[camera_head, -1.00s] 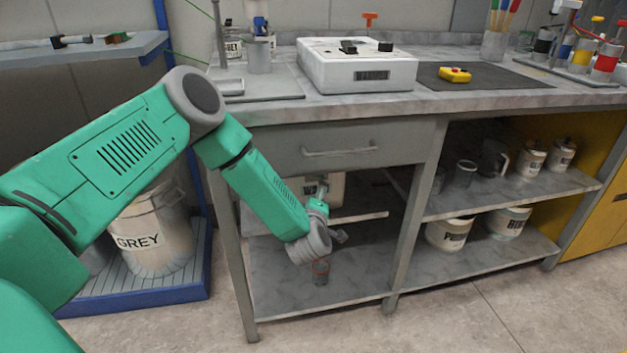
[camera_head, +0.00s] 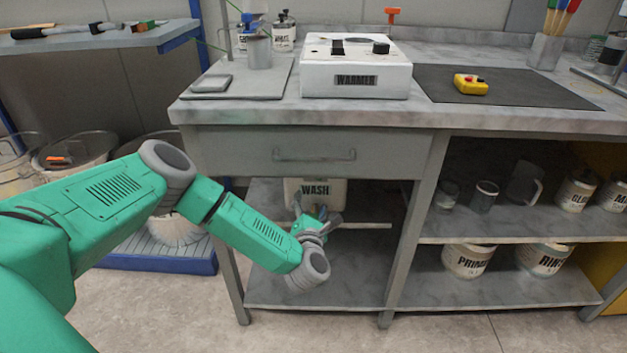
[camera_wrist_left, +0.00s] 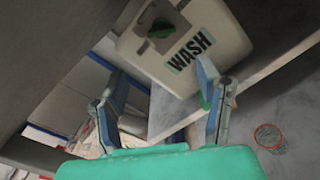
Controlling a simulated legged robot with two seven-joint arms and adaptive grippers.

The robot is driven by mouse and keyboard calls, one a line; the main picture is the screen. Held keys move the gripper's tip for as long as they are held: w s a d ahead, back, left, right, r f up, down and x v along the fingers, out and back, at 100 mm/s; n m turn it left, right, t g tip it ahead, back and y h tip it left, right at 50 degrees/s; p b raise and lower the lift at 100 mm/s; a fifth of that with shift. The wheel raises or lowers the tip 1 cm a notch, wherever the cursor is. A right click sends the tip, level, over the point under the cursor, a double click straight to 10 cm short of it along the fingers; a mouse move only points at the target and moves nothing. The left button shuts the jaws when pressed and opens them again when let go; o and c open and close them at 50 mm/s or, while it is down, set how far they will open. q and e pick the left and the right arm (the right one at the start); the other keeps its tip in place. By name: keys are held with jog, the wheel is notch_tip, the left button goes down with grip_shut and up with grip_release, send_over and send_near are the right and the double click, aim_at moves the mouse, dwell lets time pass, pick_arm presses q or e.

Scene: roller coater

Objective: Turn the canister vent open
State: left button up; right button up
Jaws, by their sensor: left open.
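The white canister labelled WASH (camera_head: 316,190) stands on a narrow shelf under the drawer. In the left wrist view the canister (camera_wrist_left: 222,35) looks tilted and carries a green knob (camera_wrist_left: 161,28) on a dark round cap, most likely the vent. A green bit (camera_wrist_left: 204,101) shows beside one finger, partly hidden. My left gripper (camera_head: 318,213) is in front of the canister's lower part and hides some of it. In the left wrist view the left gripper (camera_wrist_left: 160,78) is open and empty, its fingertips pointing at the canister, with the knob beyond them. My right gripper is out of view.
The drawer (camera_head: 310,152) and bench top (camera_head: 440,116) lie just above the canister. A cabinet post (camera_head: 416,225) stands to its right. A small red-rimmed cup (camera_wrist_left: 270,137) is below the canister in the left wrist view. The lower shelf (camera_head: 350,285) is mostly bare.

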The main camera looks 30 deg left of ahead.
pick_arm(q)
jog(key=b+x, duration=0.1)
jog(key=x, duration=0.2)
jog(key=b+x, duration=0.1)
jog(key=x, duration=0.2)
jog(key=d+b+x, duration=0.1)
jog(key=x, duration=0.3)
jog(key=shift+w+d+r, duration=0.1)
jog(key=shift+w+r, duration=0.1)
jog(key=shift+w, duration=0.1)
jog(key=shift+w+a+f, duration=0.2)
jog(key=shift+w+a, duration=0.1)
jog(key=shift+a, duration=0.4)
jog(key=shift+d+r, duration=0.15)
jog(key=shift+d, duration=0.15)
jog(key=shift+c, duration=1.2)
jog(key=shift+d, duration=0.15)
jog(key=c, duration=0.9)
